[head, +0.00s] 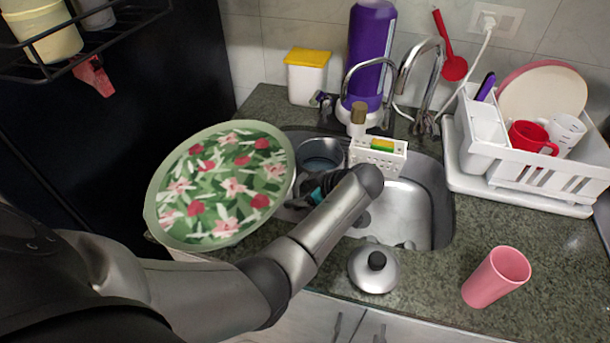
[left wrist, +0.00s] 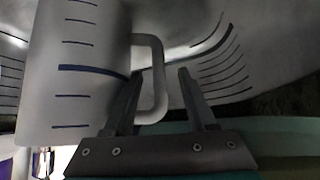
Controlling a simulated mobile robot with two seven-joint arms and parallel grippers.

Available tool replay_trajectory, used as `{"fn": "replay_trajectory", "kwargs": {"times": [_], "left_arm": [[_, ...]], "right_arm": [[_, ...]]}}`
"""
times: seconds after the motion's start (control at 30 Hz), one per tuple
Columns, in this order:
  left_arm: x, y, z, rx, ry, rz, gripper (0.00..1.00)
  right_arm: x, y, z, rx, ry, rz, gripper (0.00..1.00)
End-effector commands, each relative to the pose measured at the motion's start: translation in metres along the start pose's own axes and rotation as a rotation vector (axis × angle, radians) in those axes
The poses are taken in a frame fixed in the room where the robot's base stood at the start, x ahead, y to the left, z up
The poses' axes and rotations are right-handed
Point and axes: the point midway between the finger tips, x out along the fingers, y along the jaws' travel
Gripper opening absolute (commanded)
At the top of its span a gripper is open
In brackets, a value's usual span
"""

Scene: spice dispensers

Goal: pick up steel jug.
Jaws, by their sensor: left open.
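The steel jug (left wrist: 85,75) is a grey cylinder with dark measuring lines and a side handle, close up in the left wrist view. In the head view a round steel vessel, apparently this jug (head: 321,152), stands at the left side of the sink with its open top up. My left gripper (left wrist: 160,76) is open, with one finger on each side of the jug's handle (left wrist: 157,80). Contact cannot be told. My right gripper is not in view.
A large floral plate (head: 222,185) stands left of the sink (head: 425,205). A white sponge holder (head: 378,155) is behind my wrist. A steel lid (head: 374,270) and a pink cup (head: 497,277) are on the front counter. A dish rack (head: 530,170) is at right.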

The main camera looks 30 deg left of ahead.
Motion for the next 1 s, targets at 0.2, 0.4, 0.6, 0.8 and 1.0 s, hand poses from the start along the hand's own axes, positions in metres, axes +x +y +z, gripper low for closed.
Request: {"fn": "replay_trajectory", "kwargs": {"times": [0.2,0.4,0.6,0.8,1.0], "left_arm": [[-0.001,-0.001,0.005,-0.002,0.000,0.000,0.57],[-0.001,-0.001,0.005,-0.001,0.000,-0.001,0.44],[-0.001,-0.001,0.004,-0.001,0.000,-0.001,0.22],[-0.001,-0.001,0.004,-0.001,0.000,-0.001,0.00],[0.000,-0.001,0.004,-0.001,0.001,-0.002,0.00]], "right_arm": [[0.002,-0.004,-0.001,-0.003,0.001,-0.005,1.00],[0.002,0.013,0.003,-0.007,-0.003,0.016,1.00],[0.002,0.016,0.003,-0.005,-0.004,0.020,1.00],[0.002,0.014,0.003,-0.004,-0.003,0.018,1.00],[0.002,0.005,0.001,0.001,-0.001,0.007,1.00]]}}
